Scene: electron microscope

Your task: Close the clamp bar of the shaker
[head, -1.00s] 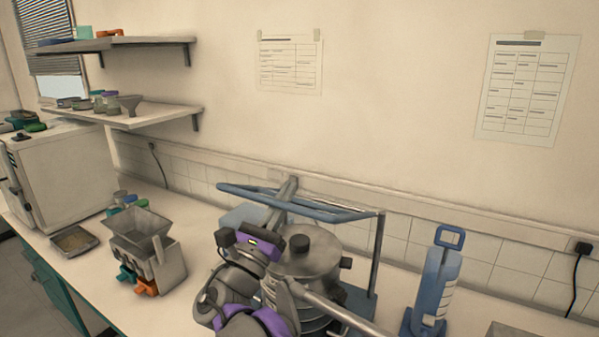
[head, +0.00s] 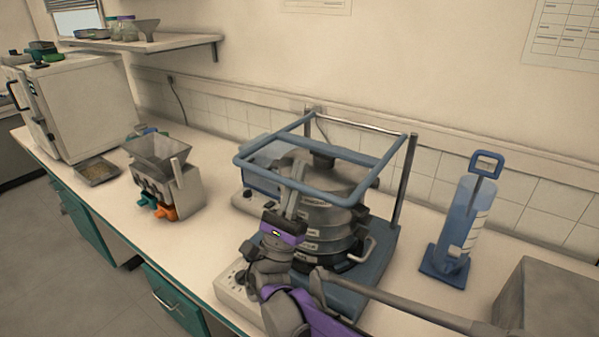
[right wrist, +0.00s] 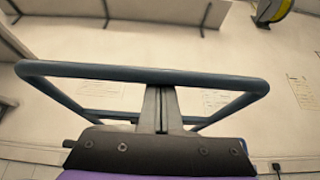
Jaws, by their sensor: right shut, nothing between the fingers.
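The shaker (head: 372,262) stands on the bench with a stack of round grey sieves (head: 325,215) on its blue base. Its blue clamp bar (head: 262,172) is a rectangular frame joined to upright metal posts at the back. The frame stretches forward over the top of the stack. My right gripper (head: 297,172) is shut and empty, at the middle of the bar's front rail. In the right wrist view, the closed fingertips (right wrist: 158,92) meet the rail (right wrist: 215,80) in the picture; I cannot tell whether they touch. My left gripper is not in view.
A blue cylinder with a handle (head: 467,225) stands to the right of the shaker, near a grey box (head: 550,300). A hopper device (head: 165,180), a shallow tray (head: 96,171) and a white oven-like cabinet (head: 90,110) stand to the left. Bare bench lies between hopper and shaker.

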